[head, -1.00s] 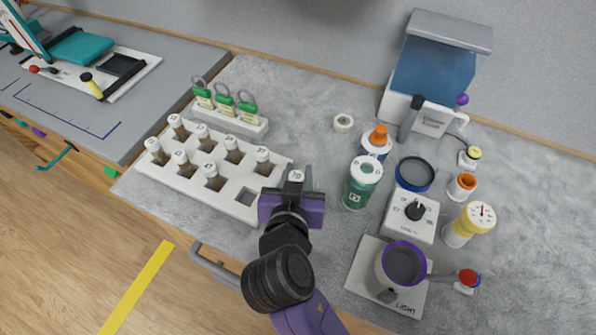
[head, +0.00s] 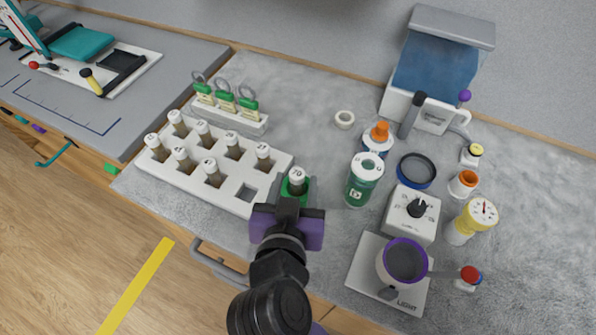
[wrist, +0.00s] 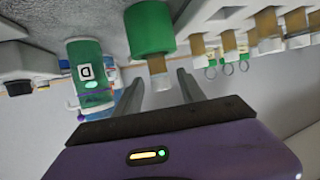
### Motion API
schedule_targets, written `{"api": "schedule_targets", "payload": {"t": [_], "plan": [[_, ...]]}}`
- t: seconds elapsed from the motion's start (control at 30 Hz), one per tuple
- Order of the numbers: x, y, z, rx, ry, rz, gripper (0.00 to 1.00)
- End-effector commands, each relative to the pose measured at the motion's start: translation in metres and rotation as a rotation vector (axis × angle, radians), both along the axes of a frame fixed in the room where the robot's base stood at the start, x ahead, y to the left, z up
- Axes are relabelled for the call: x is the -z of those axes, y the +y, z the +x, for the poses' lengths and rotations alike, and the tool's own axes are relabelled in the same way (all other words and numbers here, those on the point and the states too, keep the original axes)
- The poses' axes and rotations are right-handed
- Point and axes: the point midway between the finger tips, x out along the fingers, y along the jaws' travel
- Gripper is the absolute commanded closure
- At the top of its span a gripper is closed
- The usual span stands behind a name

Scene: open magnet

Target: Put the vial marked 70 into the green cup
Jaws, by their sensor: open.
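The vial marked 70 (head: 297,176) stands in the green cup (head: 305,191), with its white cap and number showing above the rim. In the wrist view, the vial (wrist: 158,66) sticks out of the green cup (wrist: 150,28), which looks upside down there. My gripper (head: 288,207) is just on the near side of the cup. In the wrist view, its two fingers (wrist: 160,80) are spread apart, with the vial's cap between or just beyond the tips. I cannot tell how deep the vial sits; its lower part is hidden in the cup.
A white rack (head: 248,193) with several vials and one empty square hole is just left of the cup. A green-labelled jar (head: 362,182) stands close on the right. Bare bench lies behind the cup.

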Motion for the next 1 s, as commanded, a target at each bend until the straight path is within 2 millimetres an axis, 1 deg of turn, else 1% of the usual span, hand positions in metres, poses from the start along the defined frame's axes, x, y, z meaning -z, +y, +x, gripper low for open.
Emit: {"api": "schedule_targets", "payload": {"t": [0.03,0.2,0.3,0.4,0.57,1.0], "plan": [[-0.003,0.001,-0.011,-0.003,0.0,0.002,0.53],[-0.015,0.002,-0.039,-0.001,0.0,0.002,0.53],[-0.02,0.002,-0.05,-0.002,0.0,0.001,0.53],[-0.023,0.002,-0.057,0.0,0.0,0.0,0.53],[-0.025,0.002,-0.06,0.001,0.001,0.0,0.53],[-0.025,0.002,-0.06,0.001,0.001,0.0,0.53]]}}
